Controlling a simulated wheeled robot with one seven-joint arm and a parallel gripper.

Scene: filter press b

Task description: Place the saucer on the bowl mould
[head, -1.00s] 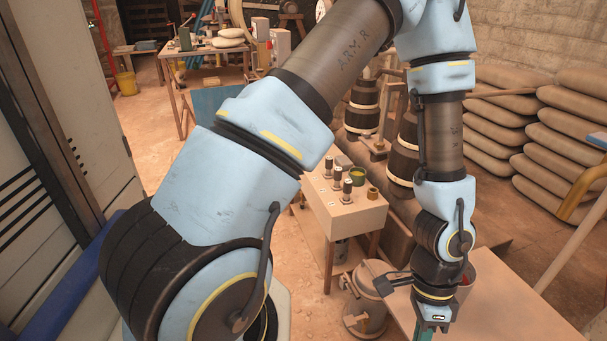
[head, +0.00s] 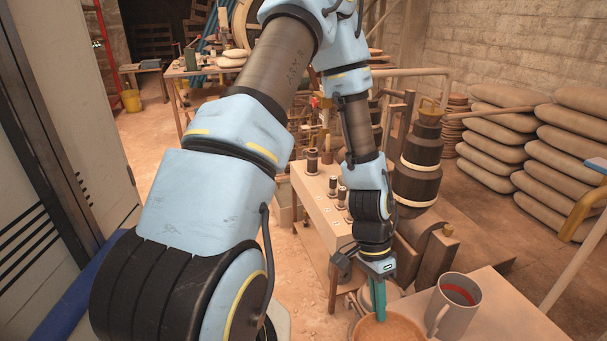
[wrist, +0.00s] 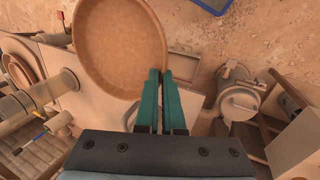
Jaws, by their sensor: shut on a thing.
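The saucer is a round, shallow, tan-orange dish (head: 390,329) at the bottom edge of the head view, partly cut off. In the wrist view the saucer (wrist: 115,45) fills the upper middle, its hollow side facing the camera. My gripper (head: 379,314) has teal fingers pointing down, shut on the saucer's rim. The fingertips also show in the wrist view (wrist: 160,76), at the saucer's lower right edge. The saucer appears held up over the area beside the pale table. I cannot pick out the bowl mould for certain; the saucer and arm hide part of the scene.
A grey mug (head: 453,304) with a red band inside stands on the pale table (head: 513,312), close right of the saucer. A bench (head: 325,215) with knobs, dark barrels (head: 418,172) and stacked sacks (head: 493,142) lie beyond. A metal pot (wrist: 238,98) stands right of the saucer in the wrist view.

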